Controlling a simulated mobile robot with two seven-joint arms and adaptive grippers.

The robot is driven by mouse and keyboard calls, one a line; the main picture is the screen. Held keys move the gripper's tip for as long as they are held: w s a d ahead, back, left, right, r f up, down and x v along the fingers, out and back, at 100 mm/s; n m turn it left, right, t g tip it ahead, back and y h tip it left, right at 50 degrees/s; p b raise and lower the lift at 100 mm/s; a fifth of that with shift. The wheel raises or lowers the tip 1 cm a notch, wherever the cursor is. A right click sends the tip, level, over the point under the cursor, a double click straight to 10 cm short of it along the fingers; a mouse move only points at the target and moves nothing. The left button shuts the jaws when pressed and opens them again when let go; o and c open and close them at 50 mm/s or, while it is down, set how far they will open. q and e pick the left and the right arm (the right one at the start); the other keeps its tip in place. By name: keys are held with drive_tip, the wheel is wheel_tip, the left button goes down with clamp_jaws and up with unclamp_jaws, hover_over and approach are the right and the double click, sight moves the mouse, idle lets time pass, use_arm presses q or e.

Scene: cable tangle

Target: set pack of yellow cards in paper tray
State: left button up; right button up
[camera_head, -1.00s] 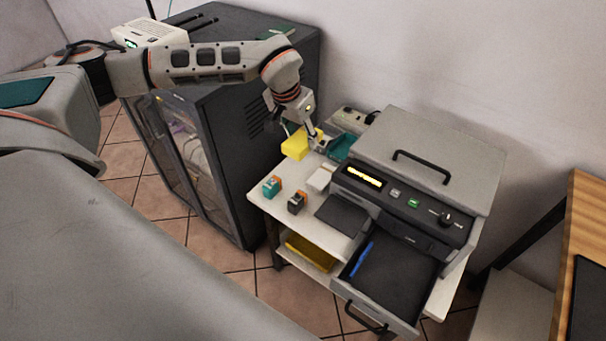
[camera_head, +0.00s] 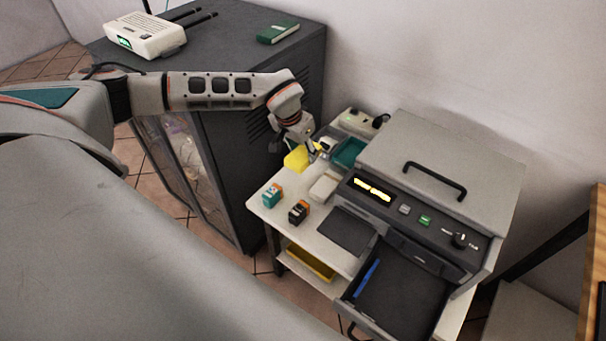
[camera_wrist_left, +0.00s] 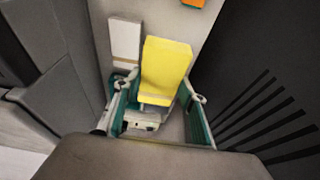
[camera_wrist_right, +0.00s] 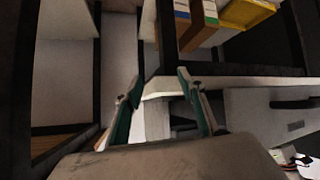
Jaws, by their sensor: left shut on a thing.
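The pack of yellow cards (camera_head: 297,158) is at the back left corner of the white stand, beside the dark cabinet. My left gripper (camera_head: 314,152) is shut on it; in the left wrist view the yellow pack (camera_wrist_left: 166,68) stands between the two teal-padded fingers (camera_wrist_left: 158,90). I cannot tell whether the pack touches the stand. The paper tray (camera_head: 405,297) looks like the dark drawer pulled out at the machine's front, with a blue pen-like thing (camera_head: 367,278) in it. My right gripper (camera_wrist_right: 160,95) is open and empty in the right wrist view, outside the head view.
The grey machine (camera_head: 430,170) fills the stand's right side. A teal tray (camera_head: 348,153), a pale box (camera_head: 324,186), a dark pad (camera_head: 346,231) and two small cartridges, teal (camera_head: 272,195) and black (camera_head: 299,212), are near the pack. A yellow tray (camera_head: 311,263) is on the lower shelf.

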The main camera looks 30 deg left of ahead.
use_arm(q)
wheel_tip(320, 180, down, 10)
drive_tip(key=shift+r+b, duration=0.1)
drive_tip(key=shift+b, duration=0.45)
drive_tip(key=o, duration=0.9)
drive_tip(key=shift+f, duration=0.2)
